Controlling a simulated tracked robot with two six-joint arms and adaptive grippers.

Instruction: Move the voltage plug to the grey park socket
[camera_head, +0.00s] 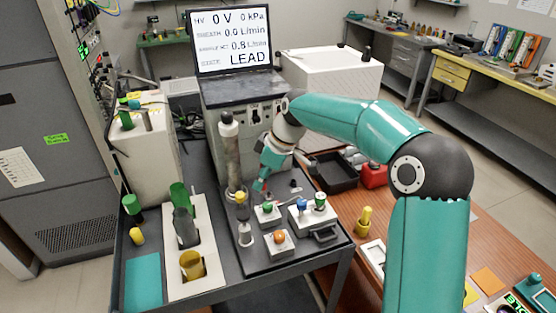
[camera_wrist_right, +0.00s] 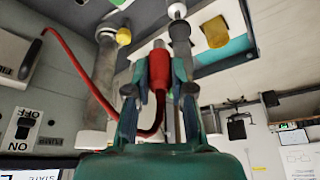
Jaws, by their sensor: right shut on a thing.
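My right gripper (camera_head: 262,176) reaches over the dark cart beside the tall grey column (camera_head: 231,150). In the right wrist view its two fingers (camera_wrist_right: 158,95) are shut on a red plug (camera_wrist_right: 159,72) with a grey tip. A red cable (camera_wrist_right: 82,62) loops from the plug to the pale instrument face at left. A small bit of red shows below the gripper in the head view. The plug appears held clear of any socket, though depth is hard to judge. I cannot pick out the grey park socket with certainty. My left gripper is not in view.
A yellow-knobbed post (camera_head: 241,198) stands close below the gripper. Small boxes with coloured knobs (camera_head: 279,241) sit right of it. A white holder (camera_head: 205,282) with cylinders stands left. A grey instrument (camera_head: 225,95) with a screen (camera_head: 232,40) reading LEAD is behind.

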